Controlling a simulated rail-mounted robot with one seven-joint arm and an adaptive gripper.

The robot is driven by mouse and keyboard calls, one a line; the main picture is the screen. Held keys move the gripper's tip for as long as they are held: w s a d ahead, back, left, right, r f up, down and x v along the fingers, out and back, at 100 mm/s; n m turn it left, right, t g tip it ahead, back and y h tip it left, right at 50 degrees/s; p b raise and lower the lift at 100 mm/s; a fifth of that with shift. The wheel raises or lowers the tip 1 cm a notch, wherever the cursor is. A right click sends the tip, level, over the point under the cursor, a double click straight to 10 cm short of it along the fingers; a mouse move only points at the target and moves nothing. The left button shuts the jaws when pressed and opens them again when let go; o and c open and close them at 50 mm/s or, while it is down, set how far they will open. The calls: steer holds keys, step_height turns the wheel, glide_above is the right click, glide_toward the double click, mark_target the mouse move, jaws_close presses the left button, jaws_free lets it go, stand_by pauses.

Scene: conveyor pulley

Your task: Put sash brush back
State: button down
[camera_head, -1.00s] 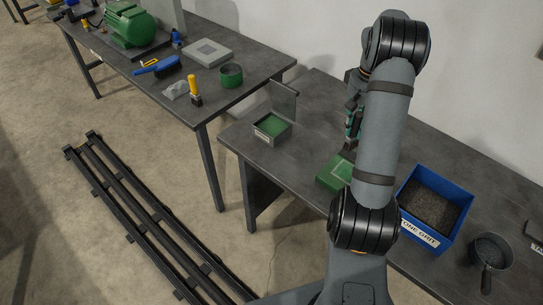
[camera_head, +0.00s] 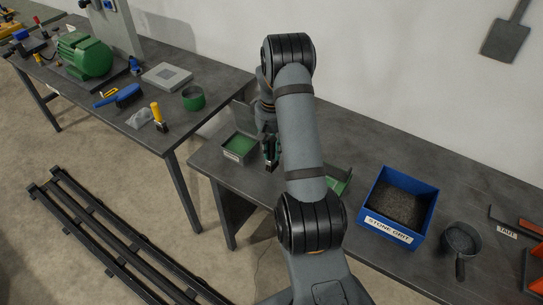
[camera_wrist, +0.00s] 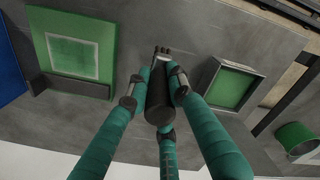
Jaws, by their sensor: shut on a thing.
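My gripper (camera_wrist: 158,88) is shut on a dark, short-handled brush (camera_wrist: 160,100), which I take to be the sash brush. Its pale band and dark tip point away from the wrist. In the head view my gripper (camera_head: 270,150) is above the right bench, just right of a small green-lined tray (camera_head: 238,148), partly hidden by my arm. The tray also shows in the wrist view (camera_wrist: 232,86), to the right of the brush and apart from it.
A blue bin labelled STONE GRIT (camera_head: 389,229) and a dark round pan (camera_head: 461,240) stand to the right. Black rails (camera_head: 110,235) lie on the floor.

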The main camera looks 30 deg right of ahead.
mark_target(271, 138)
step_height(271, 138, down, 4)
steer(key=shift+w+a+r+p, duration=0.1)
steer(key=shift+p, duration=0.6)
steer(key=shift+f, duration=0.25)
steer(key=shift+f+b, duration=0.15)
steer(key=shift+b, duration=0.2)
steer(key=c, duration=1.6)
jaws_free()
steer(key=shift+o, duration=0.2)
step_height(271, 138, up, 13)
steer(key=shift+f+b, duration=0.2)
steer(key=shift+b, duration=0.3)
